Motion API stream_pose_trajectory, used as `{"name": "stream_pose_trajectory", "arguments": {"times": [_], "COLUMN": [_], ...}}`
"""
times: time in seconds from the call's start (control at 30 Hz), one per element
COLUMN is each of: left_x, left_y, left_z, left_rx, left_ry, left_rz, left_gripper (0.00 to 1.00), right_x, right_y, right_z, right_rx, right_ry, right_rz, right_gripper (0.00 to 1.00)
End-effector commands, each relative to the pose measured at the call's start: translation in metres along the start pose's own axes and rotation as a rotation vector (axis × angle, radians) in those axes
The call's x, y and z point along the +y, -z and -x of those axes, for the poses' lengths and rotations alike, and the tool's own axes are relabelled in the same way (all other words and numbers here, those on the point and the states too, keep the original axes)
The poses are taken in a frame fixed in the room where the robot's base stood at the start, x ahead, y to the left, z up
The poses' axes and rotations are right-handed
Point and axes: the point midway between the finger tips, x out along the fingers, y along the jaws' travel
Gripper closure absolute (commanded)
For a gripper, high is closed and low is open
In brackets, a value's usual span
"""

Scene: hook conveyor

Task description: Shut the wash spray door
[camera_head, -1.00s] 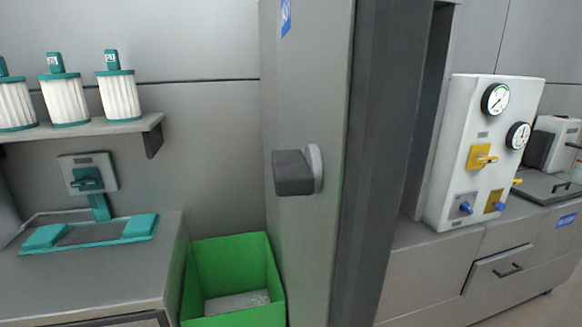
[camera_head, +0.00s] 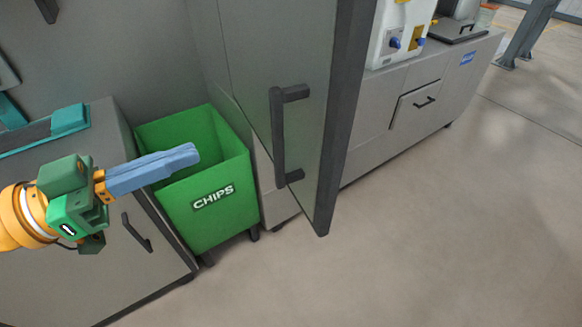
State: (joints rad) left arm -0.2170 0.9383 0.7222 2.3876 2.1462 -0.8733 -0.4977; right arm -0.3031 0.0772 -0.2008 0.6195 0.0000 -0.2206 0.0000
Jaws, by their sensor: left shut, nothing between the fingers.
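A tall grey door panel (camera_head: 305,130) with a dark edge frame stands in the middle of the view, its lower corner jutting out over the floor, so it looks swung open. I cannot read a label on it. A dark vertical bar handle (camera_head: 278,135) is on its face. My left gripper (camera_head: 190,154) comes in from the left, its blue-grey fingers shut together and empty. It points right toward the handle, with a clear gap between, and shows over the green bin. My right gripper is not in view.
The green bin (camera_head: 215,205) marked CHIPS stands left of the door, close to it. A grey cabinet (camera_head: 120,262) with a dark handle is at the left. A counter with drawers (camera_head: 415,105) runs behind the door at right. Open floor (camera_head: 420,240) lies in front and right.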

Motion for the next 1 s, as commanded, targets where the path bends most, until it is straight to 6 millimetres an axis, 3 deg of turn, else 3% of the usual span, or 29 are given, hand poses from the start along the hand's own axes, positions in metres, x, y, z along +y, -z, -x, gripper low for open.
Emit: {"name": "stream_pose_trajectory", "arguments": {"times": [0.03, 0.13, 0.43, 0.63, 0.73, 1.0], "left_x": [0.017, 0.031, 0.035, 0.036, 0.035, 0.040], "left_y": [0.000, 0.004, 0.008, 0.012, 0.018, 0.009], "left_z": [-0.002, -0.008, -0.055, -0.077, -0.092, -0.133], "left_rx": [-0.013, -0.021, -0.020, -0.011, -0.005, -0.008], "left_ry": [-0.051, -0.093, -0.090, -0.088, -0.081, -0.085], "left_rz": [-0.030, -0.046, -0.041, -0.041, -0.037, -0.035], "left_gripper": [1.00, 1.00, 1.00, 1.00, 1.00, 1.00], "right_x": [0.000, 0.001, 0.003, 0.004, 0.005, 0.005], "right_y": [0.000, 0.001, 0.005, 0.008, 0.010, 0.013], "right_z": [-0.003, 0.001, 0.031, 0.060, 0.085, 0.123], "right_rx": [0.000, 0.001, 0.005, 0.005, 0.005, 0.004], "right_ry": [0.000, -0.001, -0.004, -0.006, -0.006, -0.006], "right_rz": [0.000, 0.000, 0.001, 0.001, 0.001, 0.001], "right_gripper": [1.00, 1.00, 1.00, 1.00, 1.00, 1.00]}}
